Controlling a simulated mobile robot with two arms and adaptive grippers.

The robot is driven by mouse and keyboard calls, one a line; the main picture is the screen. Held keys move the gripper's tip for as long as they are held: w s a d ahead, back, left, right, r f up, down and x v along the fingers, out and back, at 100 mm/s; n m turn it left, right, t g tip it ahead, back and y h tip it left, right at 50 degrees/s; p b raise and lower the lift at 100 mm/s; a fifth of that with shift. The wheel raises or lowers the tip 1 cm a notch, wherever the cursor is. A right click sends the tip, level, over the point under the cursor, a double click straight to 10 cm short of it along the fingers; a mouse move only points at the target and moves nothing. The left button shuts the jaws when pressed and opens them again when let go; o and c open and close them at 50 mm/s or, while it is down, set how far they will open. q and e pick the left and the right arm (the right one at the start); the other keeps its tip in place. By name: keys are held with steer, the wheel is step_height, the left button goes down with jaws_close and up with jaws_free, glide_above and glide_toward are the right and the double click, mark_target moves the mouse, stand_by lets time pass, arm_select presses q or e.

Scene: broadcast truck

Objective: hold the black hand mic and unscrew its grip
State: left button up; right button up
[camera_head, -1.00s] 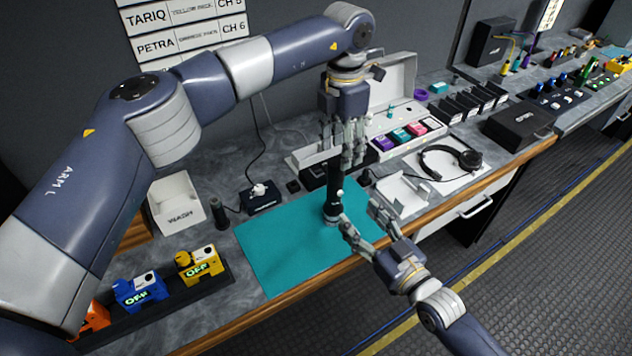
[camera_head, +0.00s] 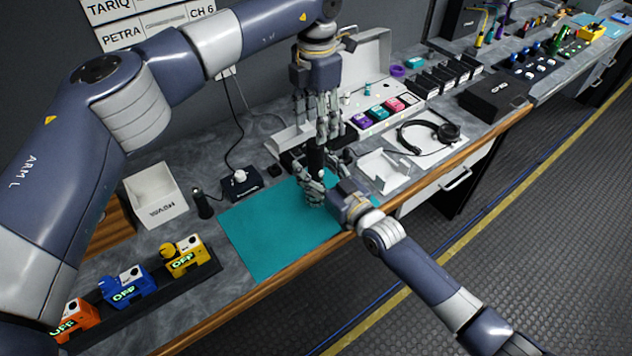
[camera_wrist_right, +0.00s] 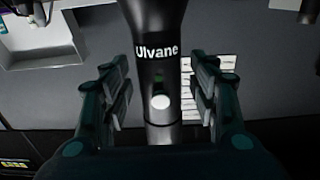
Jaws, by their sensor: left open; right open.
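The black hand mic (camera_head: 316,158) stands upright over the teal mat (camera_head: 262,232), mostly hidden behind my grippers in the head view. In the right wrist view the mic (camera_wrist_right: 155,50) shows the word "Ulvane", a white round button and a dark lower grip (camera_wrist_right: 162,135). My left gripper (camera_head: 318,138) is above, pointing down around the mic's upper part, its fingers open. My right gripper (camera_head: 318,184) comes in from the right, low, with its open fingers on both sides of the mic's lower part. In the right wrist view, gaps show between the fingers (camera_wrist_right: 162,100) and the mic.
A white bin (camera_head: 155,195) and a dark block with switch boxes (camera_head: 125,288) stand at the left. A headset (camera_head: 430,135), a white tray (camera_head: 383,172) and an open white case (camera_head: 372,60) lie right and behind. The mat's front is clear.

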arm_select(q)
steer(key=shift+a, duration=0.1)
arm_select(e)
steer(key=shift+w+a, duration=0.1)
arm_select(q)
steer(key=shift+w+f, duration=0.1)
steer(key=shift+w, duration=0.05)
arm_select(e)
steer(key=c, duration=0.4)
jaws_close()
